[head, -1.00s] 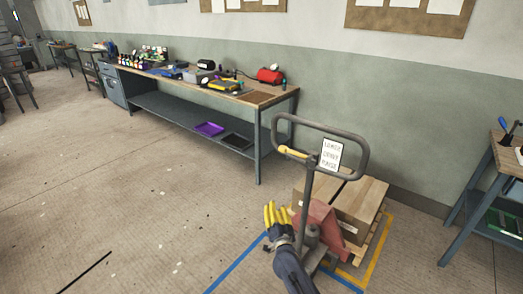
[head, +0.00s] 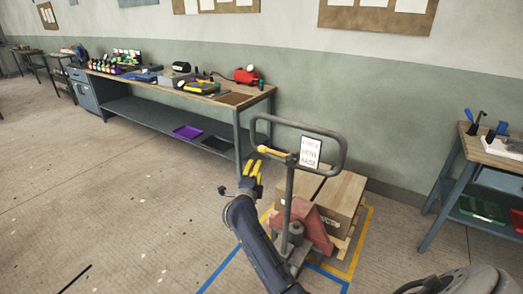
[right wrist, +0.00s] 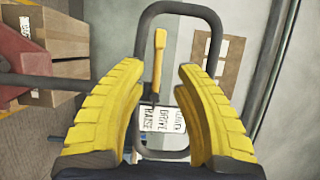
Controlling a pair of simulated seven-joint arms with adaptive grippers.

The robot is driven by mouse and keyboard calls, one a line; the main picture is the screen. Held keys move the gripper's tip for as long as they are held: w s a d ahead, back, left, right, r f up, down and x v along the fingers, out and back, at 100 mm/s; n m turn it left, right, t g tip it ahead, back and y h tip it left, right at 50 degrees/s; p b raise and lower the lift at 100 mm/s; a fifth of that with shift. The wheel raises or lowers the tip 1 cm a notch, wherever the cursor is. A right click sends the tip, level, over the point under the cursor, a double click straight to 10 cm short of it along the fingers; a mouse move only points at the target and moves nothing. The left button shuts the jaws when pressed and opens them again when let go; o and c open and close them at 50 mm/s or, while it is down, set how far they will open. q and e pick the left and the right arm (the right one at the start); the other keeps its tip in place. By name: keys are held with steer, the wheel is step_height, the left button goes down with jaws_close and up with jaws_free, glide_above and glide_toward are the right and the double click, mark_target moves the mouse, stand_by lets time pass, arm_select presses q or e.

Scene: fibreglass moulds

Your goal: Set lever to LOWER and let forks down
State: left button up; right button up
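The pallet truck's grey handle loop (head: 340,150) stands upright at the centre right of the head view. Its yellow lever (head: 273,151) sticks out to the left inside the loop. A white sign (head: 311,152) on the handle lists LOWER, DRIVE and RAISE. My right gripper (head: 254,168) is open and empty, just left of the handle and below the lever's free end. In the right wrist view the lever (right wrist: 158,55) shows ahead between the two spread yellow fingers (right wrist: 155,85), not gripped. The forks are mostly hidden under the load. My left gripper is not in view.
A cardboard box (head: 340,200) on a wooden pallet sits behind the truck's red body (head: 316,228), inside blue and yellow floor lines. A long workbench (head: 180,120) stands behind on the left, another bench (head: 490,150) on the right. The floor at left is clear.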

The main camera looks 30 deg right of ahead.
mark_target(262, 151)
steer(key=x, duration=1.5)
steer(key=shift+w+d, duration=0.15)
steer(key=shift+d, duration=0.1)
steer(key=shift+o, duration=0.2)
jaws_close()
